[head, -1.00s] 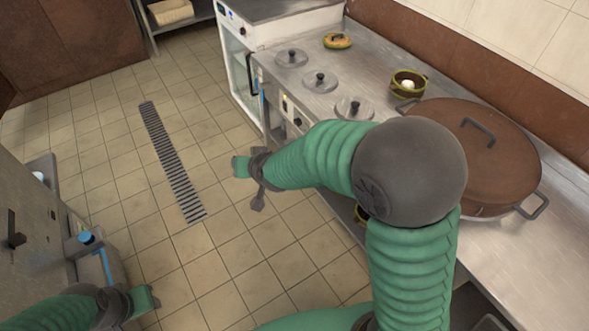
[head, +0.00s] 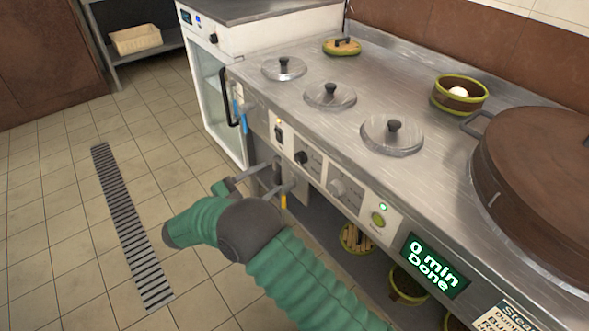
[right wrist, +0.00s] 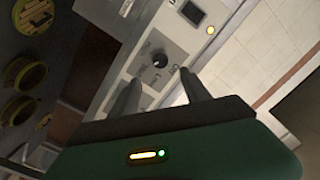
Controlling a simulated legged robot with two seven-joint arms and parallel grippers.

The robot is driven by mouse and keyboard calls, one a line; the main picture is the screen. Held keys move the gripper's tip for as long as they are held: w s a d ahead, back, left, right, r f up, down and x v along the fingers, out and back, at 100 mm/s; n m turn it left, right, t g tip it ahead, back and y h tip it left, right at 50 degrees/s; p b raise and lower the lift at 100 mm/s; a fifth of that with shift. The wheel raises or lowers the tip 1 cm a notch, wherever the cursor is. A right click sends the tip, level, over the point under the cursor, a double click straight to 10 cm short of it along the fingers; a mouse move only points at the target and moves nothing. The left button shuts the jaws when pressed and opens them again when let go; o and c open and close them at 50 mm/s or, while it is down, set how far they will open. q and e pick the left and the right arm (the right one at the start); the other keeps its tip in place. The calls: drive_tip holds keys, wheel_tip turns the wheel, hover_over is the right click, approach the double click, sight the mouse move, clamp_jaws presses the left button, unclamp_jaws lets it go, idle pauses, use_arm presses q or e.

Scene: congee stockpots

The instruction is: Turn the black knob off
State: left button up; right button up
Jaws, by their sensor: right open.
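The black knob (head: 301,157) sits on a pale plate on the stove's front panel, right of a rocker switch. In the right wrist view the black knob (right wrist: 160,60) shows just beyond the gap between my fingers. My right gripper (head: 283,176) is in front of the panel, slightly below and left of the knob, with its fingers pointing at the panel. In the wrist view the right gripper (right wrist: 160,80) is open with nothing between its fingers; contact with the knob cannot be told. My left gripper is out of view.
Blue (head: 241,117) and yellow handles are near the gripper. A large brown pot (head: 540,190) stands on the counter. The floor at left is open.

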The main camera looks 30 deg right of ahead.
sight(298, 160)
drive_tip(key=d+b, duration=0.1)
drive_tip(key=d, duration=0.2)
drive_tip(key=w+d+b, duration=0.1)
drive_tip(key=d, duration=0.2)
drive_tip(key=d+b, duration=0.1)
drive_tip(key=d, duration=0.2)
drive_tip(key=shift+w+d+f+b, duration=0.25)
drive_tip(key=shift+d+b, duration=0.05)
drive_tip(key=shift+d, duration=0.05)
drive_tip(key=shift+w+d+r, duration=0.1)
drive_tip(key=shift+d+r, duration=0.1)
drive_tip(key=shift+d, duration=0.3)
clamp_jaws()
